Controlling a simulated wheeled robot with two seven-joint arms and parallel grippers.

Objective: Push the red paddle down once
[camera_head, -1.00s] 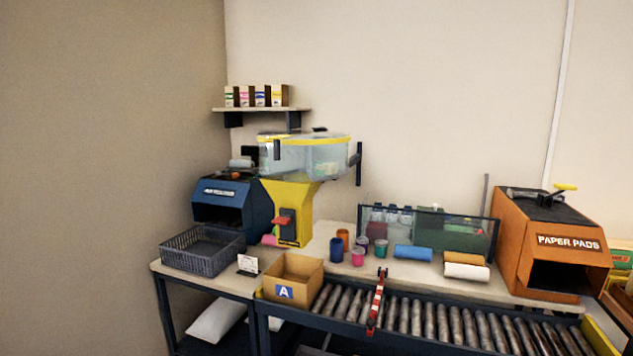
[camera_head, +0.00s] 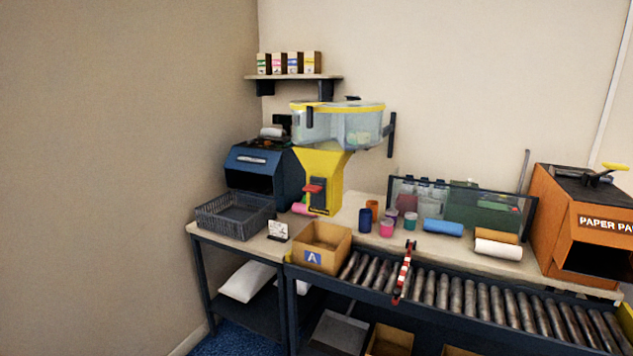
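The red paddle (camera_head: 314,188) sticks out from a dark plate on the front of the yellow dispenser (camera_head: 322,165). A clear tub with a yellow rim (camera_head: 337,125) sits on top of the dispenser. The paddle is above and behind an open cardboard box marked A (camera_head: 322,247), which stands at the left end of the roller conveyor. Neither of my grippers is in the head view.
A grey basket (camera_head: 235,215) and a blue machine (camera_head: 262,172) stand left of the dispenser. Several small jars, paper rolls and an orange PAPER PADS machine (camera_head: 580,225) are to the right. A red-and-white bar (camera_head: 403,270) crosses the conveyor (camera_head: 480,300). A shelf (camera_head: 293,77) hangs above.

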